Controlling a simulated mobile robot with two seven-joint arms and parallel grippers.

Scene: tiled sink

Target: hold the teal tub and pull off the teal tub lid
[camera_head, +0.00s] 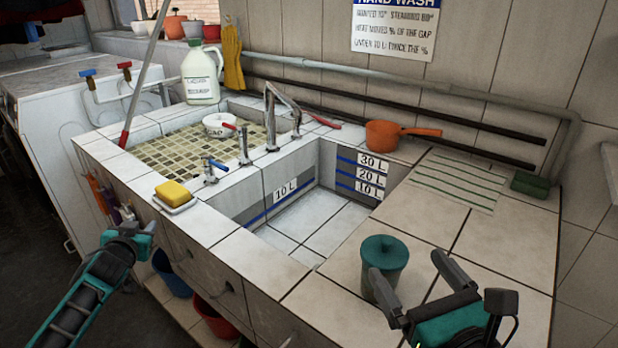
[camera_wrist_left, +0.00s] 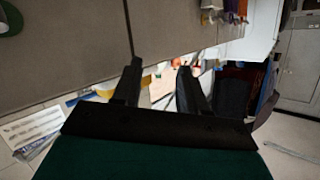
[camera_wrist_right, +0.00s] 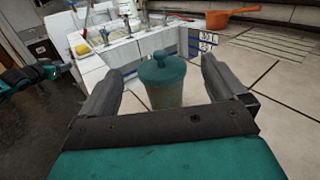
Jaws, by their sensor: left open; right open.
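The teal tub (camera_head: 382,284) stands upright on the tiled counter right of the basin, its teal lid (camera_head: 384,250) with a round knob seated on top. In the right wrist view the tub (camera_wrist_right: 164,95) and lid (camera_wrist_right: 162,70) appear between the fingers. My right gripper (camera_head: 405,264) is open beside the tub, its fingers pointing toward it; I cannot tell whether they touch it. My left gripper (camera_head: 150,236) is open and empty, away from the tub, left of the sink front. The left wrist view shows its open fingers (camera_wrist_left: 160,66) and no tub.
The open basin (camera_head: 305,215) lies left of the tub. An orange pot (camera_head: 382,135) and a green block (camera_head: 535,185) sit farther back. A yellow sponge (camera_head: 173,192) rests at the left front edge.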

